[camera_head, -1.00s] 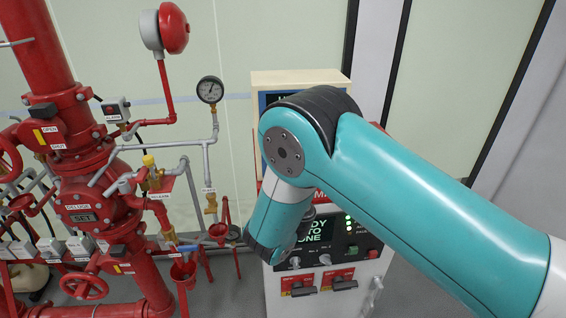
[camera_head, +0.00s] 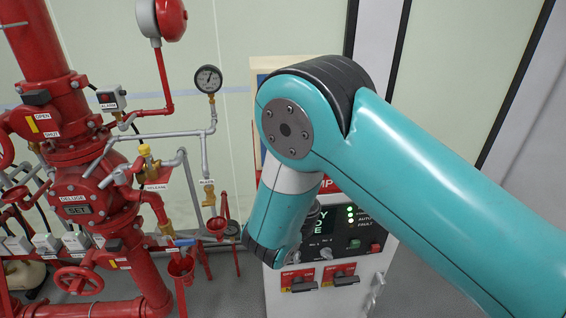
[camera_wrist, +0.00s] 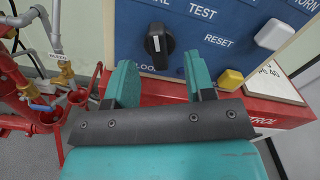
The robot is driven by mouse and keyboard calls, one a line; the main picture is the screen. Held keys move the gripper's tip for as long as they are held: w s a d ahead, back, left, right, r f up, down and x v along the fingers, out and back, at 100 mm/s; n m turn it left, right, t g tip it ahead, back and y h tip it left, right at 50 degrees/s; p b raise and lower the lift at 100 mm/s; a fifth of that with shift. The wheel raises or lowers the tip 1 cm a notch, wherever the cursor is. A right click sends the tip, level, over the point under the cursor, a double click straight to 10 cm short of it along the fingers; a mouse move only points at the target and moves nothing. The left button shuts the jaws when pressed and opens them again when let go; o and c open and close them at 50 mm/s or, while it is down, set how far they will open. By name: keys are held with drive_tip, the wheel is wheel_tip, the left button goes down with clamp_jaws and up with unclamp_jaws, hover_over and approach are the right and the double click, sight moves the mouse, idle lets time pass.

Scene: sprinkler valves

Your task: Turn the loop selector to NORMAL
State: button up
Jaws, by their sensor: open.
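The loop selector (camera_wrist: 160,45) is a black knob with a white mark on a blue panel (camera_wrist: 195,60) in the wrist view. My gripper (camera_wrist: 162,82) has two teal fingers, open and empty. They are below the knob in the picture, one on each side, and apart from it. In the head view my arm hides the selector and the gripper.
A yellow button (camera_wrist: 230,80) and a pale knob (camera_wrist: 273,34) are right of the selector. Below the panel is a red ledge (camera_wrist: 250,112). In the head view, red pipework (camera_head: 110,230) and a gauge (camera_head: 208,79) stand left of the grey cabinet (camera_head: 345,295).

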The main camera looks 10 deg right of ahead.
drive_tip(key=s+b, duration=0.3)
drive_tip(key=b, duration=0.1)
drive_tip(key=shift+s+b, duration=0.15)
drive_tip(key=shift+b, duration=0.2)
drive_tip(key=s+d+f+m+g+h+b, duration=0.1)
drive_tip(key=s+d+f+m+g+b, duration=0.35)
drive_tip(key=m, duration=0.65)
drive_tip(key=s+d+f+m+g+h+b, duration=0.15)
drive_tip(key=d+m+g, duration=0.35)
drive_tip(key=d+m, duration=0.5)
drive_tip(key=s+a+r+m+g+y+b, duration=0.1)
drive_tip(key=s+m, duration=0.3)
drive_tip(key=s, duration=0.4)
drive_tip(key=s+a+m+g+y+b, duration=0.1)
drive_tip(key=s+a+m+g+y, duration=0.2)
drive_tip(key=s, duration=0.5)
drive_tip(key=s+a+r+m+g+y+b, duration=0.1)
drive_tip(key=s+a+m+g+y, duration=0.1)
drive_tip(key=s+a+m+g, duration=0.2)
drive_tip(key=s+m, duration=0.2)
drive_tip(key=s, duration=0.2)
drive_tip(key=shift+s+r+y, duration=0.3)
drive_tip(key=shift+y, duration=0.05)
drive_tip(key=shift+g, duration=0.25)
